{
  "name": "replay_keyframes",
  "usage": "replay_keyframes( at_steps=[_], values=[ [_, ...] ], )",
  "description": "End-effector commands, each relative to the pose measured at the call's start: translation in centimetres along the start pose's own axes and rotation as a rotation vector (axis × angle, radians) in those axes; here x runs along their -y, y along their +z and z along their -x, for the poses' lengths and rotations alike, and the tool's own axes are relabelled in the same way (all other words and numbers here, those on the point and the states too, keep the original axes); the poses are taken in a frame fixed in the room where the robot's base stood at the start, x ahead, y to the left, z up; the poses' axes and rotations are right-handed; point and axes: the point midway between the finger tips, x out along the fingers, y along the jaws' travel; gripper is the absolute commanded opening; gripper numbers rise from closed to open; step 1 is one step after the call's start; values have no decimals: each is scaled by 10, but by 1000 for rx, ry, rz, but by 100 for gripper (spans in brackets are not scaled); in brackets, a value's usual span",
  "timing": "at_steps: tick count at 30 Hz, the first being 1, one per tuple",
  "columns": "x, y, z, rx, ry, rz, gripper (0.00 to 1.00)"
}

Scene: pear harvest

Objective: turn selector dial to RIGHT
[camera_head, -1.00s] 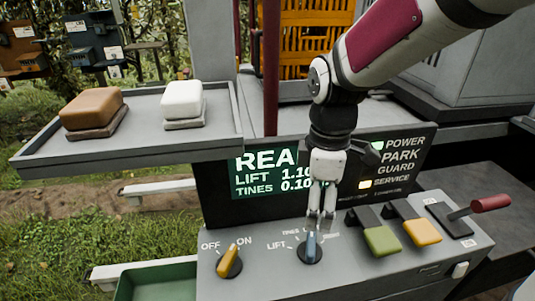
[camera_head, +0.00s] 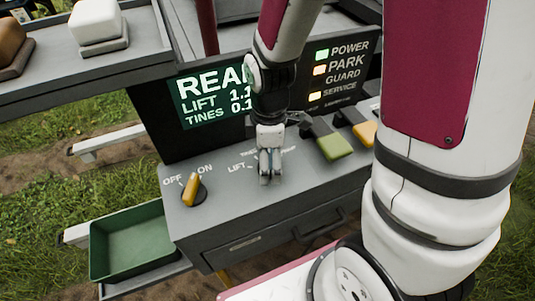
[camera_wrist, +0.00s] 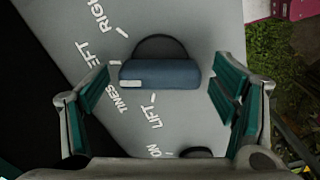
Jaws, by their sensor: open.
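The selector dial (camera_wrist: 160,73) shows in the wrist view as a blue bar handle on a dark round base. The white mark on the handle points to the picture's left, toward the ticks beside the LEFT and TINES labels. RIGHT is printed above these and LIFT below. My gripper (camera_wrist: 162,100) is open, its green-padded fingers on either side of the handle, apart from it. In the head view my gripper (camera_head: 270,178) points down over the console (camera_head: 240,205), and its fingers hide most of the dial there.
A yellow OFF/ON knob (camera_head: 191,190) sits left of the dial. A green switch (camera_head: 334,146) and a yellow switch (camera_head: 366,132) stand to its right. The display (camera_head: 212,98) rises behind. A green bin (camera_head: 135,243) lies at lower left.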

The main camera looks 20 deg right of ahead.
Motion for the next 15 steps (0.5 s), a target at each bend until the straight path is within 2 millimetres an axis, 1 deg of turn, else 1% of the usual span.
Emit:
replay_keyframes(
  at_steps=[6, 7, 8, 9, 11, 12, 13, 15],
  values=[
    [0, 0, 0, 0, 0, 0, 80],
    [0, 0, 0, 0, 0, 0, 75],
    [0, 0, 0, 0, 0, 0, 69],
    [0, 0, 0, 0, 0, 0, 60],
    [0, 0, 0, 0, 0, 0, 46],
    [0, 0, 0, 0, 0, 0, 37],
    [0, 0, 0, 0, 0, 0, 32],
    [0, 0, 0, 0, 0, 0, 32]
  ],
)
